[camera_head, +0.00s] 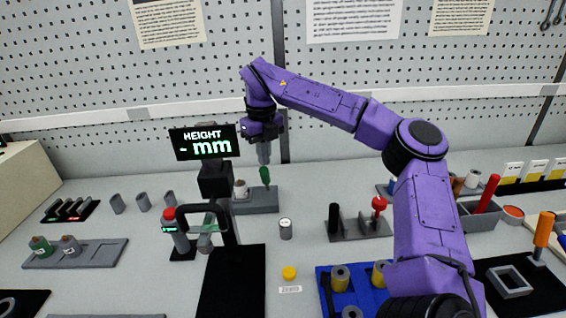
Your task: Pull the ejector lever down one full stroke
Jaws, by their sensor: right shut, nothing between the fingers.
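A green-handled lever (265,176) stands on a grey block (262,199) at the back middle of the bench; no readable label shows which handle is the ejector lever. My right gripper (264,158) points down just above the green handle, with its fingers shut and empty. Whether the fingertips touch the handle cannot be told from this view. A pale cylindrical piece (240,188) sits on the same block, to the left of the handle. My left gripper is not in view.
A height gauge with a black display (205,142) stands left of the block. A grey fixture (357,230) with black and red knobs stands to the right. A blue tray (325,290) holds spools in front. A small grey cylinder (285,229) stands in the middle.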

